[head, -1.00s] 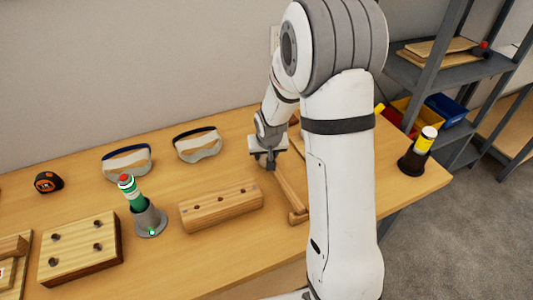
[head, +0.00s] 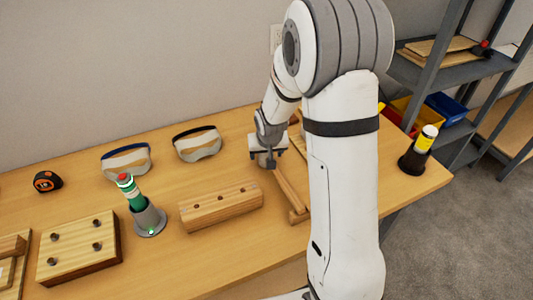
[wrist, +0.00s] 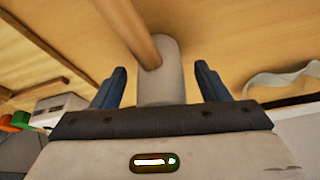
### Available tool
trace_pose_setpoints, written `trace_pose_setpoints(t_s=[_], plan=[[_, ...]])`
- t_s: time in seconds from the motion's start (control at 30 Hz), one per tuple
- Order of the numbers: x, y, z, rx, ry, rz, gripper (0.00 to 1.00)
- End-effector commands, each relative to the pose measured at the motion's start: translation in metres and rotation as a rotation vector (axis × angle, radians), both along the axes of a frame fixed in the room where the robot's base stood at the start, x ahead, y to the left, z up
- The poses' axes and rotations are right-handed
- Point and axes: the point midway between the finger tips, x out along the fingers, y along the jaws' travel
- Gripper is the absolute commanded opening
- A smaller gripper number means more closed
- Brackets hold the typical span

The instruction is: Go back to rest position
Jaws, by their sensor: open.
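My gripper (head: 268,156) is at the back of the workbench, left of my upright arm link. In the wrist view its two dark fingers (wrist: 160,88) are open and apart. A pale grey cylindrical head (wrist: 160,85) with a round wooden handle (wrist: 128,28), like a mallet, lies between and beyond the fingers. A clear gap shows on each side of the head.
The wooden bench (head: 235,255) holds a drilled block (head: 221,207), a green tool in a grey holder (head: 150,222), goggles (head: 197,146) and a square block (head: 78,250). A yellow-and-black item in a holder (head: 415,160) stands at the right end. A metal shelf (head: 455,72) is beyond.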

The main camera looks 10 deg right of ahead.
Motion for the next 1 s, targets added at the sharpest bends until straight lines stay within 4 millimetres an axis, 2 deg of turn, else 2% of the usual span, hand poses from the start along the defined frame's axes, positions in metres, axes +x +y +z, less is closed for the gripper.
trace_pose_setpoints(t_s=[0.2, 0.4, 0.77, 0.87, 1.0], plan=[[-0.012, 0.001, 0.034, 0.000, -0.005, 0.000, 0.68], [-0.022, 0.002, 0.057, -0.001, -0.003, 0.001, 0.68], [-0.027, 0.002, 0.066, -0.001, 0.000, 0.002, 0.68], [-0.045, 0.001, 0.084, -0.003, 0.007, 0.004, 0.68], [-0.085, -0.002, 0.113, -0.008, 0.036, 0.012, 0.68]])
